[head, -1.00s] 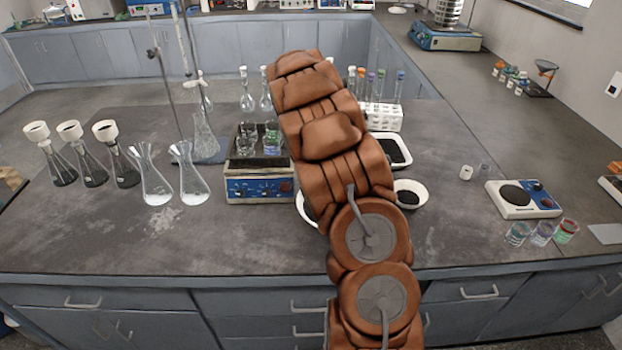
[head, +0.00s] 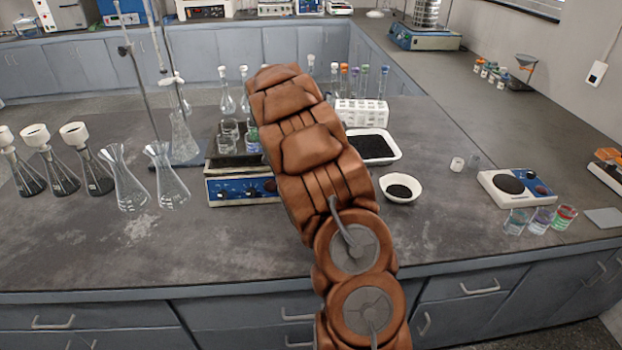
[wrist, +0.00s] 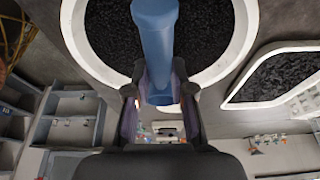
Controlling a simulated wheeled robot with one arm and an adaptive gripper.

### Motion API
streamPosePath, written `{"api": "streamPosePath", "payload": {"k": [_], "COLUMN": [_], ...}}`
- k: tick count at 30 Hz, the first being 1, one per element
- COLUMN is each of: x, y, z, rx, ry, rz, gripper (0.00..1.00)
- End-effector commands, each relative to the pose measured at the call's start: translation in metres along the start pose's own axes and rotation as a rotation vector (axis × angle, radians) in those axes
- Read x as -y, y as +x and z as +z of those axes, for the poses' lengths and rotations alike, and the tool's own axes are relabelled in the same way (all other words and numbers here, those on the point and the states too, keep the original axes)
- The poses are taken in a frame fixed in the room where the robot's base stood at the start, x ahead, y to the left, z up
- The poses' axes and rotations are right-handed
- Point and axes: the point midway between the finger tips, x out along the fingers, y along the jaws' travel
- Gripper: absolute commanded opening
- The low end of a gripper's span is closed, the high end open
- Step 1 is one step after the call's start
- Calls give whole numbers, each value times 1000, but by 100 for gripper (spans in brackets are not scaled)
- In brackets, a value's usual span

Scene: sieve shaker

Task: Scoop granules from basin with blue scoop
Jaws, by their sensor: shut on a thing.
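My gripper (wrist: 160,98) is shut on the blue scoop (wrist: 157,42), whose handle runs up between the fingers in the wrist view. The scoop's bowl end is out of sight. Behind the scoop is a round white basin (wrist: 73,38) filled with black granules (wrist: 112,30). The scoop overlaps the granules in the picture, but I cannot tell whether it touches them. In the head view my arm hides the gripper and the scoop.
A white rectangular tray (head: 397,154) of dark granules and a small white bowl (head: 417,193) stand right of my arm; a tray also shows in the wrist view (wrist: 240,88). A blue-fronted heater (head: 240,190) and glass flasks (head: 125,190) stand left. A hot plate (head: 518,188) stands right.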

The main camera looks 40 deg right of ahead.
Motion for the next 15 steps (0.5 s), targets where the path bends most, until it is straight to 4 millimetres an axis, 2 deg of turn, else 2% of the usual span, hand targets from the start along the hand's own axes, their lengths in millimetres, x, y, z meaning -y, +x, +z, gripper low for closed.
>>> {"api": "streamPosePath", "payload": {"k": [15], "x": [-1], "y": [-4], "z": [1], "rx": [181], "ry": [3], "rz": [4], "gripper": [0]}}
